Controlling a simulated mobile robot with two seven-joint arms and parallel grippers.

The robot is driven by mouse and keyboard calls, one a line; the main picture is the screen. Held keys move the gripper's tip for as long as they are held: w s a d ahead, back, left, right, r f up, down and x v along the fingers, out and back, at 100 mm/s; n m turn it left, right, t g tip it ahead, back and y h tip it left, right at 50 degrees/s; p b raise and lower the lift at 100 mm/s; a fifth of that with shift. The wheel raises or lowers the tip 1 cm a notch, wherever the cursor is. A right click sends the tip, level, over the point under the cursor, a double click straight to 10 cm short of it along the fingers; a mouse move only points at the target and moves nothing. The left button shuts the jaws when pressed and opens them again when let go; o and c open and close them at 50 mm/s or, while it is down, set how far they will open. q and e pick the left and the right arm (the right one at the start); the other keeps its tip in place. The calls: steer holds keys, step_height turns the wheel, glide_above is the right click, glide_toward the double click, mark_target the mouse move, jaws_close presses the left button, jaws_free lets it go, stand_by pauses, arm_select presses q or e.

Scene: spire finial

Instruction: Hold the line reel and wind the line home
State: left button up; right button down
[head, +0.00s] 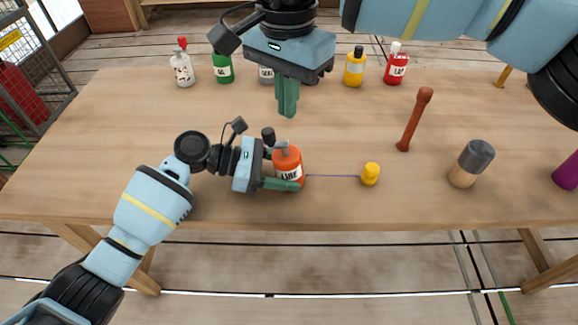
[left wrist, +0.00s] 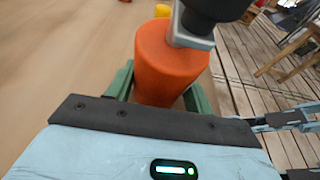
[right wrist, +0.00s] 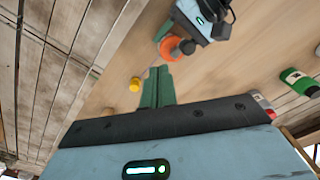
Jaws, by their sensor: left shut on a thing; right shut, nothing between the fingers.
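The orange line reel (head: 287,164), labelled LINE, stands upright on the table. A grey crank with a dark knob (head: 268,134) sits on its top. My left gripper (head: 288,172) is shut around the reel's body from the left; the reel fills the left wrist view (left wrist: 168,75) between the green fingers. A thin line runs right from the reel to a yellow bob (head: 370,174) on the table. My right gripper (head: 288,100) is shut and empty, pointing down behind the reel and apart from it. The reel (right wrist: 167,48) and bob (right wrist: 135,84) also show in the right wrist view.
Several bottles stand along the back edge, including a green one (head: 222,68), a yellow one (head: 355,66) and a red one (head: 396,65). The left tabletop is clear.

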steer(key=shift+d+r+n, duration=0.1)
steer(key=shift+r+n, duration=0.05)
steer(key=shift+n, duration=0.45)
glide_toward(286, 164)
steer(key=shift+s+d+f, duration=0.25)
steer(key=shift+s+f, duration=0.15)
steer(key=shift+s, duration=0.15)
steer(key=shift+f, duration=0.25)
stand_by(1.7)
steer(key=shift+f, duration=1.25)
steer(key=shift+w+a, duration=0.15)
steer(key=shift+w, duration=0.1)
steer(key=shift+w+a, duration=0.15)
steer(key=shift+w, duration=0.15)
